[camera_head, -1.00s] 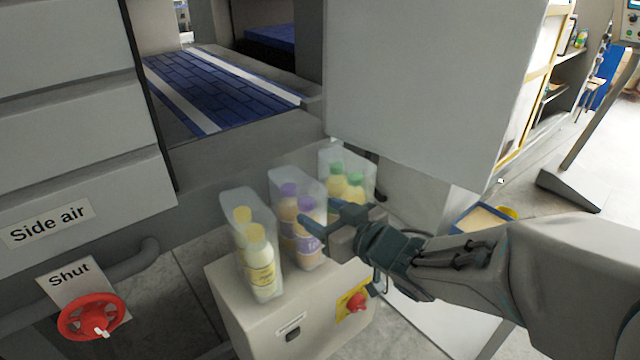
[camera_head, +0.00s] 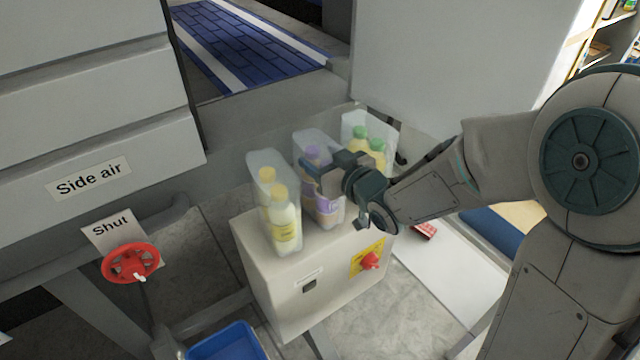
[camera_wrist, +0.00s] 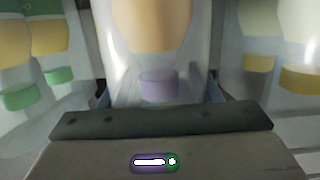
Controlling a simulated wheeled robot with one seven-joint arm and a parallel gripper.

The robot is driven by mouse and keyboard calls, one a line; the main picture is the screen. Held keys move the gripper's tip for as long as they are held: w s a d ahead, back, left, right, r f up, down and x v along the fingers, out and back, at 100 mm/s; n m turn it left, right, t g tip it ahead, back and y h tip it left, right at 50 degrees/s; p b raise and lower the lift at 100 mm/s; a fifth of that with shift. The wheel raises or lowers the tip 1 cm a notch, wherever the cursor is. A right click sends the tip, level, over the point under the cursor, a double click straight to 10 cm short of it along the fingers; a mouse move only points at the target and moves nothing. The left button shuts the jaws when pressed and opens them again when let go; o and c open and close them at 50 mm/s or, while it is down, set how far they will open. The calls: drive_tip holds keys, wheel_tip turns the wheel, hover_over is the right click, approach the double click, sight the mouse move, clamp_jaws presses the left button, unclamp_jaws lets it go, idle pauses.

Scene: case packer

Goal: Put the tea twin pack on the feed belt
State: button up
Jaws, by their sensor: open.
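Three clear-wrapped twin packs of bottles stand upright on a pale box-shaped stand (camera_head: 262,285). They are a yellow-capped pack (camera_head: 284,222), a purple-capped pack (camera_head: 329,212) in the middle and a green-capped pack (camera_head: 368,135). I cannot read which label says tea. My gripper (camera_head: 326,174) is open at the upper part of the purple-capped pack and partly hides it. In the wrist view that pack's purple cap (camera_wrist: 160,86) lies in front of the gripper, centred between the jaws. Contact is unclear. The blue feed belt (camera_head: 245,45) with white stripes lies behind, higher up.
A grey machine panel (camera_head: 80,130) stands left of the belt, with a red valve wheel (camera_head: 131,263) below. A large grey panel (camera_head: 440,65) is at the right. The neighbouring packs stand close on both sides. A red knob (camera_head: 371,260) is on the stand's front.

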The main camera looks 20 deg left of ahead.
drive_tip(key=shift+w+a+f, duration=0.1)
drive_tip(key=shift+w+a, duration=0.25)
drive_tip(key=shift+a, duration=0.1)
clamp_jaws()
